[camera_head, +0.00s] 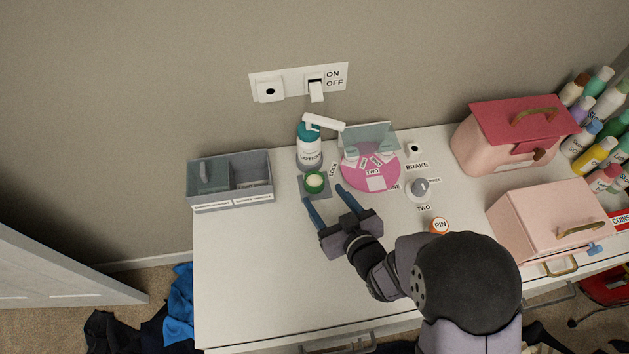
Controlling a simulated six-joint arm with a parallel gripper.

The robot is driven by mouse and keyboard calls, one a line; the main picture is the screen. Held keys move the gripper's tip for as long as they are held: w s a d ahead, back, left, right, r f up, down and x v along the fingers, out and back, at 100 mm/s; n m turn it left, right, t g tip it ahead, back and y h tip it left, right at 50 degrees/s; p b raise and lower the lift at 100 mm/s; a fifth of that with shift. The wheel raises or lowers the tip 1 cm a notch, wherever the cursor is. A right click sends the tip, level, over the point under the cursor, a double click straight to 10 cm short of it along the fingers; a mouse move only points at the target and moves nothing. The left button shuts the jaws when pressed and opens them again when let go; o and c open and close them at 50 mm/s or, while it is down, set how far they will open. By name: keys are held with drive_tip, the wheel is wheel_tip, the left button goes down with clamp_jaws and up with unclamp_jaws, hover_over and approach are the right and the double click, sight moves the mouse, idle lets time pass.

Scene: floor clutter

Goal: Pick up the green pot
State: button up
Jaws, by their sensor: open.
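A small green pot (315,182) with a pale top stands on a dark grey square pad (325,193) on the white table. It is just in front of the lotion bottle. My gripper (323,193) is open, with two blue fingers spread apart and pointing toward the back of the table. The left fingertip is close to the front of the pot and its pad. The right fingertip lies to the pot's right, near the pink disc. Nothing is between the fingers. Whether a finger touches the pad cannot be told.
A white-and-teal lotion bottle (309,150) stands right behind the pot. A pink disc (370,172) with labels is to the right, a grey divided box (230,183) to the left. Pink boxes (545,213) fill the right side. The table's front left (250,270) is clear.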

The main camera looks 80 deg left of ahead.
sight(319, 187)
drive_tip(key=shift+a, duration=0.1)
drive_tip(key=shift+p+x, duration=1)
drive_tip(key=shift+x, duration=1.45)
drive_tip(key=shift+w+f, duration=0.1)
drive_tip(key=c, duration=1.2)
drive_tip(key=shift+r, duration=0.25)
wheel_tip(319, 187, up, 10)
drive_tip(key=b, duration=0.2)
drive_tip(key=shift+f, duration=0.2)
